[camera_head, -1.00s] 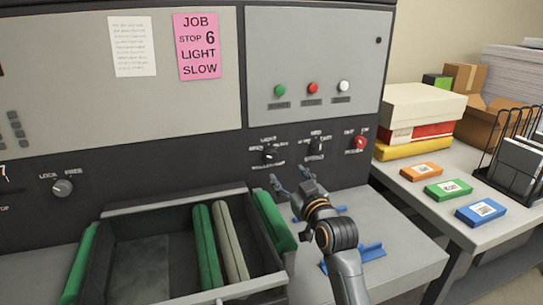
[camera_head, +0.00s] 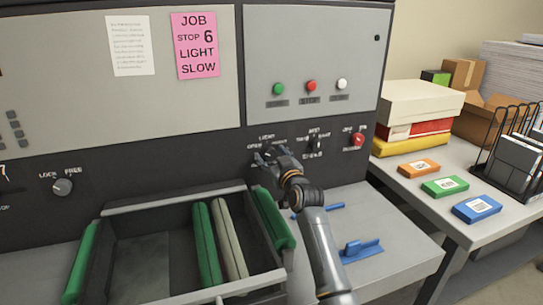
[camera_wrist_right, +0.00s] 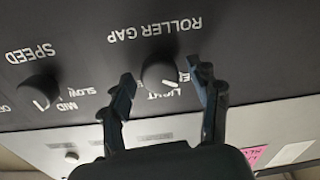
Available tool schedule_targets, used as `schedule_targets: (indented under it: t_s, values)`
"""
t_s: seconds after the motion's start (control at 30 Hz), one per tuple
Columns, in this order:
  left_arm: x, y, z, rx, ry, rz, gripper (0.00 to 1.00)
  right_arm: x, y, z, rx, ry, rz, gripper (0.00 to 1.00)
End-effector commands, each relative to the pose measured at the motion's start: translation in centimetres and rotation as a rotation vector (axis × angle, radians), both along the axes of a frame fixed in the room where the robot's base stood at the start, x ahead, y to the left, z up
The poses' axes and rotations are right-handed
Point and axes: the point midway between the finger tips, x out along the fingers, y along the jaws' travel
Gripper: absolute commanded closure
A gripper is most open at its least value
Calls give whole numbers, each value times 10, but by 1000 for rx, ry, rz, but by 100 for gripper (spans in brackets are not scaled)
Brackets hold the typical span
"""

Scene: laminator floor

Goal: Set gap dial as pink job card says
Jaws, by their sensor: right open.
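The pink job card (camera_head: 195,46) on the upper panel reads JOB, STOP 6, LIGHT, SLOW. The roller gap dial (camera_wrist_right: 158,68) is a round black knob, seen upside down in the right wrist view. Its white pointer line points to the lower right there, near the edge of the LIGHT label and the partly hidden label beside it. My right gripper (camera_wrist_right: 165,82) is open, with one finger on each side of the dial; I cannot tell whether they touch it. In the head view my right gripper (camera_head: 272,157) largely covers the dial. My left gripper is not in view.
The speed knob (camera_wrist_right: 39,92) is left of the dial in the wrist view. A red knob (camera_head: 357,140) is further right. An open tray with rollers (camera_head: 150,205) stands below, left of my arm. Blue pieces (camera_head: 361,250) lie on the bench.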

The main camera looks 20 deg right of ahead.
Motion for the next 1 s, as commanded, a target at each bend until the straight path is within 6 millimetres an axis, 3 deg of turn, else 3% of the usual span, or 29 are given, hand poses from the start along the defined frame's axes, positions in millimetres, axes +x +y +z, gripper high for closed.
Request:
schedule_targets:
  t_s: [0.13, 0.17, 0.4, 0.77, 1.0]
  values:
    - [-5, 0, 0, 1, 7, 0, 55, 0, 0, 0, 0, 0, 0, 38]
    - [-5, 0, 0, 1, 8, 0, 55, 0, 0, 0, 0, 0, 0, 43]
    - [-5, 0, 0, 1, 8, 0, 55, 0, 0, 0, 0, 0, 0, 91]
    - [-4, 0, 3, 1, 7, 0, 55, 0, 0, 0, 50, 3, 0, 93]
    - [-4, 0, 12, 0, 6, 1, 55, 0, -1, 2, 201, 8, 0, 93]
